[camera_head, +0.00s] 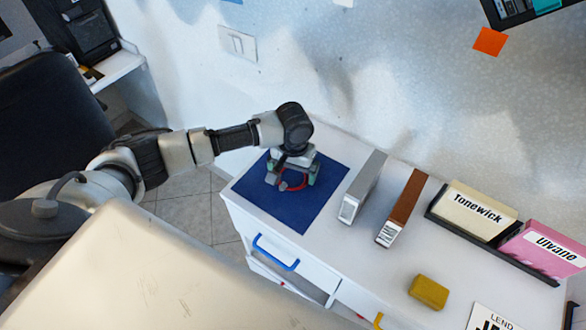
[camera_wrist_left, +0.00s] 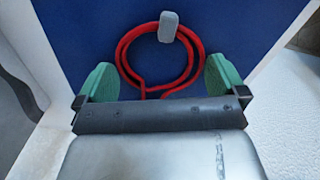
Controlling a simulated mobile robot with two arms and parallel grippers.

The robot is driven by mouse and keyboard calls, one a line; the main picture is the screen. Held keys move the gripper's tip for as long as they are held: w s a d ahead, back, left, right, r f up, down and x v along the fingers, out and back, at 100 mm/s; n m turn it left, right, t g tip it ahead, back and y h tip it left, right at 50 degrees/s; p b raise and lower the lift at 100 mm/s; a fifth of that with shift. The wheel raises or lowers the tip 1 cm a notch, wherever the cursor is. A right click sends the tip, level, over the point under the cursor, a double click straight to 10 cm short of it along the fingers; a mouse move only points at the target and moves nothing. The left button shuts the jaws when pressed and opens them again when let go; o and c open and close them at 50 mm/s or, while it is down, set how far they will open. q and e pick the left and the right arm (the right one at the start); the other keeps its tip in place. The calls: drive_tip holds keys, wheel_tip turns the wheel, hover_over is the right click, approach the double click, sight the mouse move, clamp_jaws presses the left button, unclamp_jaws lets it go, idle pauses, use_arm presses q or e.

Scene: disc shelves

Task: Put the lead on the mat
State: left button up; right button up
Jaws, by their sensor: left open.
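The lead is a coiled red cable (camera_wrist_left: 124,62) with a grey end piece (camera_wrist_left: 169,27). In the left wrist view it lies over the blue mat (camera_wrist_left: 80,22), between and ahead of my left gripper's green fingertips. In the head view the red lead (camera_head: 293,187) shows partly below my left gripper (camera_head: 291,176), over the blue mat (camera_head: 322,196). My left gripper (camera_wrist_left: 160,82) is open, its fingers apart on either side of the coil. Most of the coil is hidden by the gripper in the head view. My right gripper is not in view.
A grey disc case (camera_head: 362,187) and a brown one (camera_head: 402,208) stand right of the mat. A rack holds the Tonewick (camera_head: 478,211) and pink Ulvane (camera_head: 546,249) boxes. A yellow block (camera_head: 428,292) lies on the white cabinet top. A blue drawer handle (camera_head: 275,254) is at the front.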

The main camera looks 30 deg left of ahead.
sight(293, 172)
use_arm(q)
wheel_tip(293, 172, up, 12)
drive_tip(key=shift+b, duration=0.4)
